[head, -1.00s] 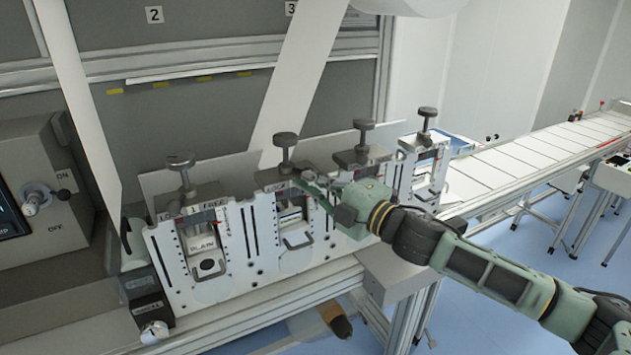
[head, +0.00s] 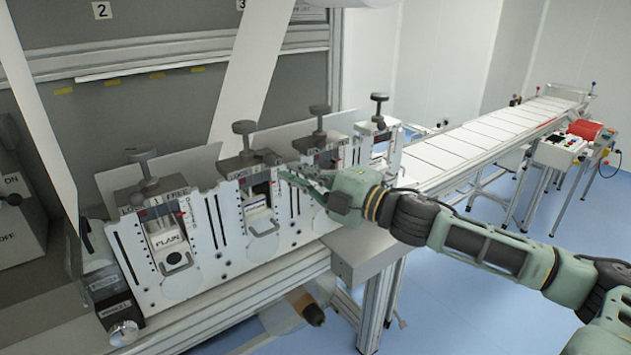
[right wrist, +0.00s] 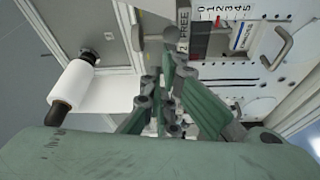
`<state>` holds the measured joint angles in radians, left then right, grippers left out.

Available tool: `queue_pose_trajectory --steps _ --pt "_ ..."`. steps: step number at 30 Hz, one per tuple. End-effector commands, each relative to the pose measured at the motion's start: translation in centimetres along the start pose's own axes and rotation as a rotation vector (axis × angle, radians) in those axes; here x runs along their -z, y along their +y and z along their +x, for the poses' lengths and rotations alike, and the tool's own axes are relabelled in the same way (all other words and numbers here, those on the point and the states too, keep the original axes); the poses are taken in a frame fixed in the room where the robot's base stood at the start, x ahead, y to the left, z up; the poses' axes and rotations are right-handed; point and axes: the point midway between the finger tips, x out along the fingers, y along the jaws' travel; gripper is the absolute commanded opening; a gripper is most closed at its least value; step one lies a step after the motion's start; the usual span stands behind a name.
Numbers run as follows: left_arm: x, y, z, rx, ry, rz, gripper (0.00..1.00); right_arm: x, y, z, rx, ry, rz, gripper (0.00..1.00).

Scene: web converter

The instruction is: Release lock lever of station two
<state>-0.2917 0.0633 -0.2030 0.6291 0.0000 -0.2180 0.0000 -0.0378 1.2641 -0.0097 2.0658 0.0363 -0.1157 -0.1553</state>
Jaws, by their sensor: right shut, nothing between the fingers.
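Station two (head: 281,210) is the second white plate unit from the left, with a dark knob (head: 245,128) on top and a clamp window below. Its label strip, partly hidden, reads LOCK at the left in the head view; "2 FREE" (right wrist: 183,32) shows in the right wrist view. My right gripper (head: 284,173) is shut and empty at the upper right of station two, beside the label strip. In the right wrist view its fingers (right wrist: 162,72) point towards the label. My left gripper is not in view.
Station one (head: 175,250) stands left, station three (head: 318,112) and station four (head: 380,98) right, each with a knob. White web strips (head: 250,70) hang behind. A conveyor (head: 480,135) runs to the back right. Open blue floor lies at the right.

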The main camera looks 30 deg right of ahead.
Motion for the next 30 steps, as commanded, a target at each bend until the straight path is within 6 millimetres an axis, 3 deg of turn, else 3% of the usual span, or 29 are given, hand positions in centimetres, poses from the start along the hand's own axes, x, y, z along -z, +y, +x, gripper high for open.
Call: queue_pose_trajectory --steps 3,11,30 --pt "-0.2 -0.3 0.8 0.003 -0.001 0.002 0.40 -0.5 -0.4 -0.9 0.007 0.001 -0.002 0.00" --pt "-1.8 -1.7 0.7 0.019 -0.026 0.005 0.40 -1.3 0.0 -2.2 0.003 0.000 0.002 0.00" --pt "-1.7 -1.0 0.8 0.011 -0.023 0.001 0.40 -1.6 0.3 -2.8 0.001 0.001 -0.001 0.00"
